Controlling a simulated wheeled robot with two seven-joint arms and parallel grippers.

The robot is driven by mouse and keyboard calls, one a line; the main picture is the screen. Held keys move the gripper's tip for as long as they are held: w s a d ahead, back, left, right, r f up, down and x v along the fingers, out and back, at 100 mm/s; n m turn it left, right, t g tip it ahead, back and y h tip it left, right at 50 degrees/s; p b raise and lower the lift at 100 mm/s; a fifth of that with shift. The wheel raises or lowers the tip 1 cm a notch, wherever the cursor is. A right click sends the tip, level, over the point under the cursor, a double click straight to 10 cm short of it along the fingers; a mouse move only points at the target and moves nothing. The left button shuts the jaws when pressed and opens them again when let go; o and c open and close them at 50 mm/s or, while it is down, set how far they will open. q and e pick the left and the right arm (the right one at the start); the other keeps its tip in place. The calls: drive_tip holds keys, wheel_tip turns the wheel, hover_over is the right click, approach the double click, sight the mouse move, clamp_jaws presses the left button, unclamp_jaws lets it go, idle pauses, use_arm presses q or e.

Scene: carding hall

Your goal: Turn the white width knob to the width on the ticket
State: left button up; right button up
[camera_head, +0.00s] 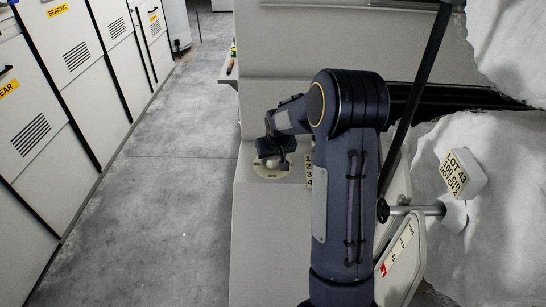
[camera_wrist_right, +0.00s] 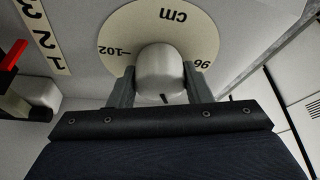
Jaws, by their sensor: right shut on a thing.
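The white width knob (camera_wrist_right: 161,66) sits on a round cream dial plate (camera_wrist_right: 205,28) in the right wrist view. The dial reads "cm", with "102" and "96" on either side of the knob. My right gripper (camera_wrist_right: 160,82) has one finger on each side of the knob and is shut on it. In the head view the right gripper (camera_head: 273,150) is over the dial plate (camera_head: 268,173), partly hiding the knob. The knob's pointer setting cannot be read. My left gripper is not in view.
A yellow number strip (camera_head: 309,170) is right of the dial. A red-handled part (camera_wrist_right: 14,56) shows at the wrist view's left edge. White fibre (camera_head: 500,235) piles up at the right. Grey cabinets (camera_head: 60,90) line the left, with clear floor (camera_head: 165,190) between.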

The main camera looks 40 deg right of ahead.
drive_tip(key=shift+m, duration=0.3)
drive_tip(key=m+h, duration=0.1)
drive_tip(key=m, duration=0.1)
drive_tip(key=m+g, duration=0.1)
drive_tip(key=m, duration=0.1)
drive_tip(key=shift+a+m+h, duration=0.1)
drive_tip(key=shift+m+h, duration=0.3)
drive_tip(key=m+g, duration=0.1)
drive_tip(key=m, duration=0.2)
drive_tip(key=m+g+h, duration=0.1)
drive_tip(key=m, duration=0.2)
drive_tip(key=shift+g, duration=0.3)
drive_tip(key=o, duration=1)
drive_tip(key=v, duration=0.7)
drive_tip(key=shift+a+r, duration=0.15)
drive_tip(key=shift+r, duration=0.25)
